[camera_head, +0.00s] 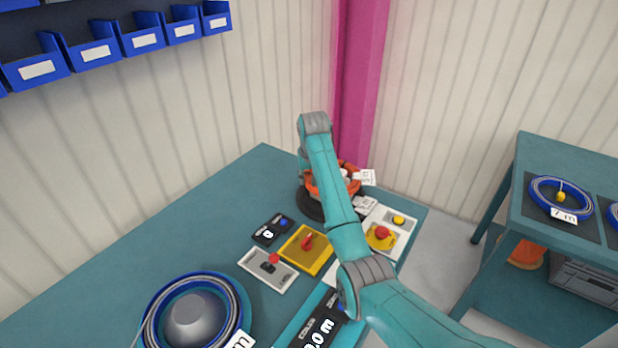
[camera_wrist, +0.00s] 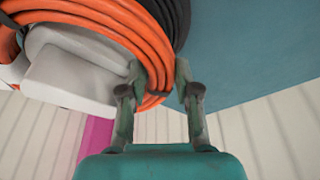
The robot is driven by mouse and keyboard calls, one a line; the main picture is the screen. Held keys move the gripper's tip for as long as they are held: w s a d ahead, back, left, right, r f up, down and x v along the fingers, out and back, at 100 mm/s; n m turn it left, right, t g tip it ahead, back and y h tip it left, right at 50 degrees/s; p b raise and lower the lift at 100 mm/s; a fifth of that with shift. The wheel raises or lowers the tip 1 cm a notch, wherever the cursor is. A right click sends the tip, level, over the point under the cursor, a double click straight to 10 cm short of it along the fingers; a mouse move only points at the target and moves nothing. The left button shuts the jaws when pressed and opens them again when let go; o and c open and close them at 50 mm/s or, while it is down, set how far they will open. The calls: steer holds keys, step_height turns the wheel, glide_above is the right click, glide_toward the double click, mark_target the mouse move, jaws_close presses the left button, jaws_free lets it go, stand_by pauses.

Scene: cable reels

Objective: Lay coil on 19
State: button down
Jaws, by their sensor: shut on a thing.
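An orange coil (camera_head: 349,184) sits at the back right of the work table (camera_head: 150,250), partly hidden behind my arm. White tags hang at its right side; their print is too small to read. In the wrist view, my gripper (camera_wrist: 160,80) is shut on the orange coil (camera_wrist: 110,22) at its lower edge, with one finger on each side of the strands. A pale grey block (camera_wrist: 75,65) is inside the coil, and a black ring (camera_wrist: 172,15) lies along its far side. No mark reading 19 is legible.
A blue coil around a grey dome (camera_head: 195,320) is at the front. Control panels (camera_head: 307,247) with red and yellow knobs lie mid-table. At right, a second table (camera_head: 560,147) carries a blue coil (camera_head: 562,186) tagged 7 m on a dark pad. Blue bins (camera_head: 90,50) hang upper left.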

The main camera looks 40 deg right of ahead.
steer(key=shift+s+f, duration=0.15)
steer(key=shift+f, duration=0.35)
steer(key=shift+s+a+f, duration=0.1)
steer(key=shift+s+f, duration=0.1)
steer(key=shift+f, duration=0.75)
steer(key=c, duration=1.1)
jaws_free()
steer(key=shift+c, duration=0.2)
steer(key=o, duration=0.4)
steer(key=shift+w+f, duration=0.25)
steer(key=shift+f, duration=0.1)
steer(key=shift+r, duration=0.15)
steer(key=shift+w, duration=0.1)
steer(key=o, duration=0.7)
steer(key=shift+o, duration=0.2)
steer(key=shift+r, duration=0.1)
